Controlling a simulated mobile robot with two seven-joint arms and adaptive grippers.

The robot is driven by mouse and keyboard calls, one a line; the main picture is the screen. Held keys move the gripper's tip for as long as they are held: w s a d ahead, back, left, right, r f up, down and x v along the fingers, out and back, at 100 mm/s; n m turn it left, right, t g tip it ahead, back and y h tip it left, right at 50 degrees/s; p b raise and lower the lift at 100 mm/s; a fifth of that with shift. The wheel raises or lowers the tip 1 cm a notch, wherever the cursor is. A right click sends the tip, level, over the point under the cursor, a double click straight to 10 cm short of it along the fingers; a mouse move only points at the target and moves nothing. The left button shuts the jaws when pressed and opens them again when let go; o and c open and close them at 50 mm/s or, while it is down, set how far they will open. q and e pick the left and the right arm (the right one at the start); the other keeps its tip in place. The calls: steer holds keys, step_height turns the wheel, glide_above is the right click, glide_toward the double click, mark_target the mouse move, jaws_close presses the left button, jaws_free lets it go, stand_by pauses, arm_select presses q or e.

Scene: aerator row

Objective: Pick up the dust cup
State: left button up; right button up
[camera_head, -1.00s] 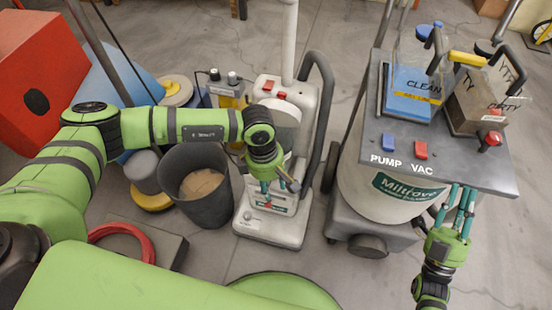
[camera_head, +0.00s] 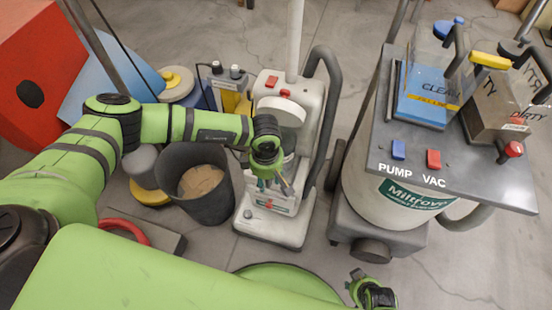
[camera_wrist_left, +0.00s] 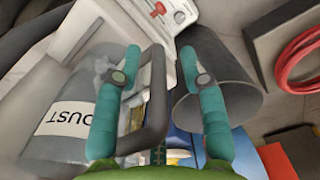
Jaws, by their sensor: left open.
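The dust cup (camera_wrist_left: 65,125) is a greyish see-through container with a white DUST label, at the left of the left wrist view. A dark loop handle (camera_wrist_left: 156,100) stands out beside it and lies between the fingers in that picture. My left gripper (camera_wrist_left: 160,55) is open, with its two teal fingers apart; I cannot tell whether either touches the handle. In the head view my left gripper (camera_head: 273,186) is at the front of the white upright vacuum (camera_head: 262,228) and hides much of the cup area.
A dark grey bin (camera_head: 208,208) stands just left of the vacuum. The grey Miltrove machine (camera_head: 380,218), with clean and dirty tanks on top, stands to the right. A red ring (camera_head: 124,230) lies at lower left. Bare floor shows at lower right.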

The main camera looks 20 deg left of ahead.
arm_select(q)
jaws_close()
steer(key=shift+w+r, duration=0.1)
